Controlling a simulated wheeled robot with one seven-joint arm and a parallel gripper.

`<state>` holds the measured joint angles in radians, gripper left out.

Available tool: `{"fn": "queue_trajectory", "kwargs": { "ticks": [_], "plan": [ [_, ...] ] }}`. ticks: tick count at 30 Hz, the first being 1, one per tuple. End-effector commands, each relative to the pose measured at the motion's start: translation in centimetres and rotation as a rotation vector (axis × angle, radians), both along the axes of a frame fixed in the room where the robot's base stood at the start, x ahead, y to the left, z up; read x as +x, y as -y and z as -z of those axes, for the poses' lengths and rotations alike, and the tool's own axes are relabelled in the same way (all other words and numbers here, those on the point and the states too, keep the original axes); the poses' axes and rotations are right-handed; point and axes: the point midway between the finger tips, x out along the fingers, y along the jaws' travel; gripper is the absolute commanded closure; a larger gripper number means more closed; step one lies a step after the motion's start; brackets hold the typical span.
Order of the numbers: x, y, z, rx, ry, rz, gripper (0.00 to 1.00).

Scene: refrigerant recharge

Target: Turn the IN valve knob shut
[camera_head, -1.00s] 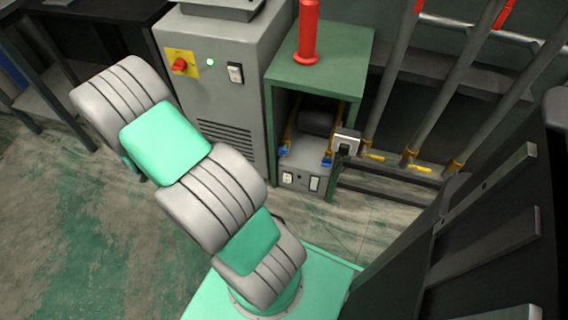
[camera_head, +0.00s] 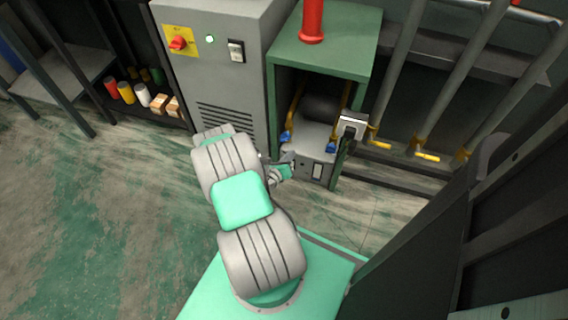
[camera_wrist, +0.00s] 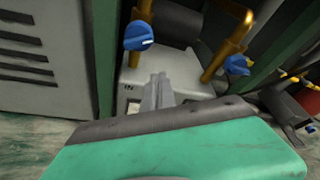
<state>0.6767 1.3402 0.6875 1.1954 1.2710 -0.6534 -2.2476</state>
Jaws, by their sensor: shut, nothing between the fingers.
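The IN valve's blue knob (camera_wrist: 138,35) is on the left yellow pipe, above the IN label (camera_wrist: 129,87) on the grey recovery unit (camera_wrist: 180,68). The same knob (camera_head: 286,137) shows in the head view inside the green cabinet. A second blue knob (camera_wrist: 237,64) is on the right pipe; it also shows in the head view (camera_head: 330,146). My gripper (camera_wrist: 159,78) is shut and empty, in front of the unit. In the wrist picture its tips are below and right of the IN knob, apart from it. Part of the unit's front is hidden behind the fingers.
The green cabinet (camera_head: 330,50) has a red cylinder (camera_head: 312,20) on top. A grey machine (camera_head: 212,80) with a red switch stands to its left. A small grey box (camera_head: 352,124) is on the cabinet's right post. Pipes stand at right.

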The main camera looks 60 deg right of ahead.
Motion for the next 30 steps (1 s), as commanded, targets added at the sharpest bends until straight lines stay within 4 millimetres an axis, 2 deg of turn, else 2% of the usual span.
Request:
{"fn": "queue_trajectory", "kwargs": {
  "ticks": [3,6,11,30],
  "plan": [
    [-0.2,2.5,1.1,0.0,0.004,0.006,1.0],
    [1.1,2.1,-1.3,0.0,0.001,-0.003,1.0],
    [1.9,1.9,-2.6,0.001,0.001,0.0,1.0],
    [2.1,2.2,-2.7,0.002,0.001,0.017,1.0]
  ]
}}
